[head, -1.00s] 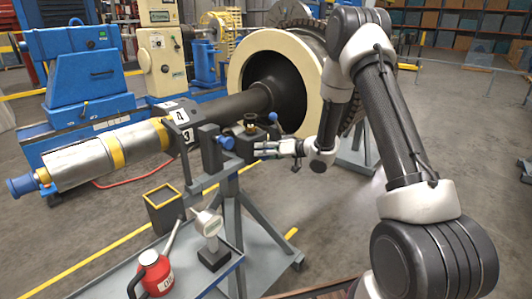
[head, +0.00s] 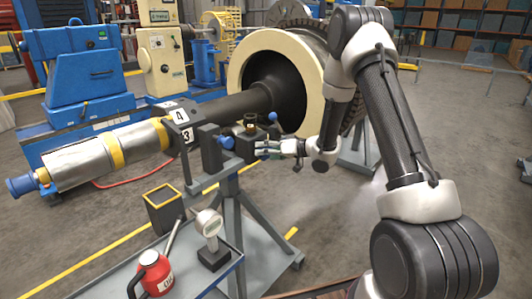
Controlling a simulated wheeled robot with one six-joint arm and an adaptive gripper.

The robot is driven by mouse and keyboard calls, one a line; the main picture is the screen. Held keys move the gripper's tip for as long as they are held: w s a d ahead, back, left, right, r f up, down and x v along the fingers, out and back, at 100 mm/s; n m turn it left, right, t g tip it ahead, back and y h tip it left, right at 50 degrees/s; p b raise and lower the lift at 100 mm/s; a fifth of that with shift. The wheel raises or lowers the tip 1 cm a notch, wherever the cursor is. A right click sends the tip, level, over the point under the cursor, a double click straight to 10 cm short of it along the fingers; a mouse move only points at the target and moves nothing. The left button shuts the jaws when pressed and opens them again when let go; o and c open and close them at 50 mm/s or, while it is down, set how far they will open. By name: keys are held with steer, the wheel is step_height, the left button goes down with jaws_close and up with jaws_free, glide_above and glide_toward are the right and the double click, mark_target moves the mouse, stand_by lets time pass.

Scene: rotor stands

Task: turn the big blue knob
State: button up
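The big blue knob (head: 227,142) sticks out of the front of the grey stand, just right of the dark clamp block with the number labels. My gripper (head: 260,150) is to the right of the knob, apart from it, with its fingers pointing left towards it. The fingers look spread, with nothing between them. A smaller blue ball knob (head: 272,116) sits on a lever above and right of my gripper. The fingertips are small here, and their exact distance from the stand is hard to tell.
A long shaft (head: 110,155) lies across the stand and runs into a large cream-rimmed rotor housing (head: 240,75). Below, a grey cart (head: 130,275) carries a red oil can (head: 153,272), a gauge (head: 210,235) and an open dark box (head: 163,205). Floor at right is clear.

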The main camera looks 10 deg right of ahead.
steer(key=v, duration=1.1)
steer(key=shift+s+d, duration=0.1)
steer(key=shift+d, duration=0.05)
